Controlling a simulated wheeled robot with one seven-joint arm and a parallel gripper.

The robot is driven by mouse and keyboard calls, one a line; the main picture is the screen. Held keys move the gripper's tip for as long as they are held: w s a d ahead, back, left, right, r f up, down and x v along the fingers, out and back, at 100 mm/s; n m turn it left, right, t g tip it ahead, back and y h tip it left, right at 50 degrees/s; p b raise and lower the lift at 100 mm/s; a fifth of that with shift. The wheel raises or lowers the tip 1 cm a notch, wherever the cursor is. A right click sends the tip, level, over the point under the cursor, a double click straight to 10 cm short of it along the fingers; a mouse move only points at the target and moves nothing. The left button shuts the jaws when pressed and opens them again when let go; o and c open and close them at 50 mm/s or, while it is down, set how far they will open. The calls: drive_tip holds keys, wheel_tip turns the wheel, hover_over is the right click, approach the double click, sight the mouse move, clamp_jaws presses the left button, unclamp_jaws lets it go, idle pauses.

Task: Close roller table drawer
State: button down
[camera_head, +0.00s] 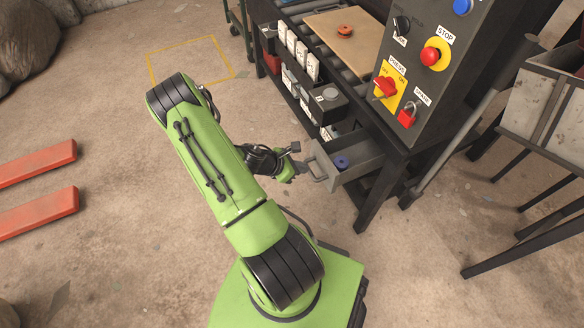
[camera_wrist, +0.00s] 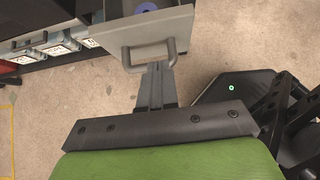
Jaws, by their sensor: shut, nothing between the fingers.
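The grey roller table drawer (camera_head: 349,157) is pulled out from under the roller table (camera_head: 394,172), with a blue round item (camera_head: 342,162) lying in it. Its front handle (camera_head: 318,172) faces my gripper (camera_head: 303,168). In the wrist view the drawer (camera_wrist: 140,31) shows at the top, with its bar handle (camera_wrist: 149,55) in front. My gripper (camera_wrist: 155,70) is shut and empty, its fingertips at the handle. I cannot tell whether they touch it.
A control panel (camera_head: 437,60) with a red stop button and a red padlock (camera_head: 407,114) rises above the drawer. A wooden board (camera_head: 345,38) lies on the rollers. Orange-red bars (camera_head: 38,211) lie on the floor at left. A metal bin on legs (camera_head: 540,110) stands at right.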

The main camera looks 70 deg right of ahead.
sight(326, 165)
drive_tip(key=s+d+f, duration=0.1)
drive_tip(key=s+d, duration=0.1)
drive_tip(key=s+d+f+b, duration=0.1)
drive_tip(key=d, duration=0.1)
drive_tip(key=shift+s+d+f, duration=0.1)
drive_tip(key=shift+s+f, duration=0.1)
drive_tip(key=shift+s, duration=0.2)
drive_tip(key=shift+s+d+r, duration=0.1)
drive_tip(key=shift+s+d, duration=0.15)
drive_tip(key=shift+d, duration=0.05)
drive_tip(key=shift+s+d, duration=0.2)
drive_tip(key=s+d+p, duration=0.2)
drive_tip(key=s+d, duration=0.9)
drive_tip(key=d, duration=0.2)
drive_tip(key=shift+s+r, duration=0.15)
drive_tip(key=shift+s, duration=0.1)
